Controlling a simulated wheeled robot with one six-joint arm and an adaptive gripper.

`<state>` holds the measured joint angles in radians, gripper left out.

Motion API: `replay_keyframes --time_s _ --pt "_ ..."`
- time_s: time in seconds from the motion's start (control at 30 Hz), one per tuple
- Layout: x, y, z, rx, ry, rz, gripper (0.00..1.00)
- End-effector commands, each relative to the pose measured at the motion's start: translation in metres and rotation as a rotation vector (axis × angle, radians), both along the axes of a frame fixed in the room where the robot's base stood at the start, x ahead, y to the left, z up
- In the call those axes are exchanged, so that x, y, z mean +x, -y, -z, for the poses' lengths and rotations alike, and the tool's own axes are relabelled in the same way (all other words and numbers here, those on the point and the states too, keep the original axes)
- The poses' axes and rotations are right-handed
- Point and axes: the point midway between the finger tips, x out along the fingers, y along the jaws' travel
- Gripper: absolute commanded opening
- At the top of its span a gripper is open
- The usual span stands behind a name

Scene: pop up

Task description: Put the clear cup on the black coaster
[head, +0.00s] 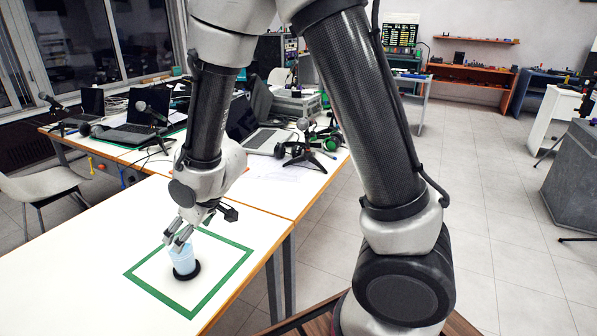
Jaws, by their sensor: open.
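The clear cup (183,261), pale blue and see-through, stands upright on the white table inside a green taped square. Its base is over the black coaster (188,276), whose dark rim shows around the cup's foot. The cup appears to rest on the coaster. My gripper (178,240) is open, just above and in front of the cup's top, its fingers pointing down toward the left. Whether the fingers touch the cup's rim cannot be told from this view.
The green tape square (236,270) marks the front of the white table (75,262). Laptops (262,117), headphones, small tripods and papers crowd the tables behind. A white chair (40,186) stands at the left. The table's left part is clear.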

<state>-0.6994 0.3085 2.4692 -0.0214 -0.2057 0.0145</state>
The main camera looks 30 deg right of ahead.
Motion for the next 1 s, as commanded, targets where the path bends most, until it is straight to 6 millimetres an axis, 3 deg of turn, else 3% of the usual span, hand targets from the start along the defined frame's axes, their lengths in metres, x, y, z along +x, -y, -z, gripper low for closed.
replay_keyframes --time_s 0.13,0.27,0.4,0.5,0.6,0.7,0.8,1.0 --pt "0.007 0.034 -0.032 -0.004 -0.002 0.068 0.82" --pt "0.003 0.104 -0.086 -0.022 -0.025 0.2 0.82" --pt "-0.033 0.191 -0.143 -0.042 -0.064 0.364 0.82" --pt "-0.075 0.243 -0.175 -0.052 -0.096 0.476 0.82" --pt "-0.121 0.28 -0.196 -0.059 -0.128 0.572 0.82" --pt "-0.161 0.302 -0.208 -0.062 -0.155 0.644 0.82" --pt "-0.187 0.313 -0.213 -0.064 -0.173 0.688 0.82" --pt "-0.203 0.318 -0.215 -0.066 -0.188 0.71 0.82"
